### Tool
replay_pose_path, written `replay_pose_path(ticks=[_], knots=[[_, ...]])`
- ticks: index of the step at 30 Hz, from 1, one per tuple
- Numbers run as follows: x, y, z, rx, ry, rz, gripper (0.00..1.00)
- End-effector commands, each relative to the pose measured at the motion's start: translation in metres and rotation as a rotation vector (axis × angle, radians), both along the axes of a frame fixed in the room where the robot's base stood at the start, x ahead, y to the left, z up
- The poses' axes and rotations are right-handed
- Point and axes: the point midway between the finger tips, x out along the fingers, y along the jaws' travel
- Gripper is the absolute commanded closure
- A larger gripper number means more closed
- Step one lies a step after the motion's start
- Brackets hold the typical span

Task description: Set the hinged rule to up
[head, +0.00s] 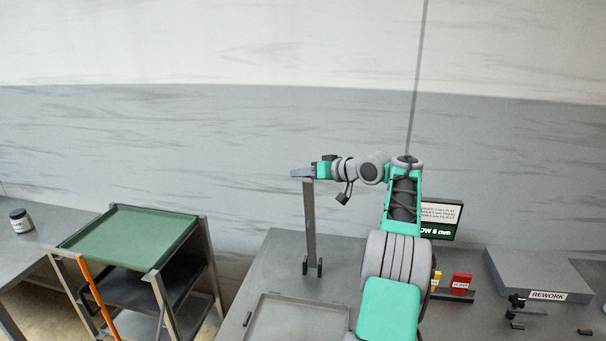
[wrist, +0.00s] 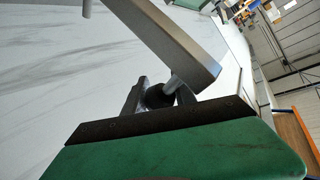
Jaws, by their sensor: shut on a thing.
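The hinged rule (head: 309,225) is a grey flat bar standing about upright on the table, with its foot between two small dark hinge posts (head: 312,268). My gripper (head: 303,172) is at its upper end, reaching in from the right. In the wrist view the rule (wrist: 165,35) runs diagonally past my gripper (wrist: 160,95). A short peg with a dark round knob (wrist: 156,96) sticks out from the rule near its end. The fingers are shut on this knob. The knob is hidden in the head view.
A shallow grey tray (head: 262,310) lies on the table in front of the rule. A trolley with a green top (head: 130,235) stands at left. A display (head: 440,218), a red block (head: 461,283) and a grey slab marked REWORK (head: 535,272) are at right.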

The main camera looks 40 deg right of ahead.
Motion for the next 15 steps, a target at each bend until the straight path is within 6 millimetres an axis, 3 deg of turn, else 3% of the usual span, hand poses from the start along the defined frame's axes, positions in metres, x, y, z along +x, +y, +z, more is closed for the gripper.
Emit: replay_pose_path(ticks=[1, 8, 9, 15], knots=[[-0.0001, -0.0003, -0.0096, 0.011, 0.012, 0.0, 1.0], [-0.0025, -0.0046, -0.0112, 0.013, 0.014, -0.006, 1.0], [-0.0028, -0.005, -0.0115, 0.013, 0.014, -0.007, 0.66], [-0.0031, -0.0053, -0.0092, 0.01, 0.012, -0.008, 0.5]])
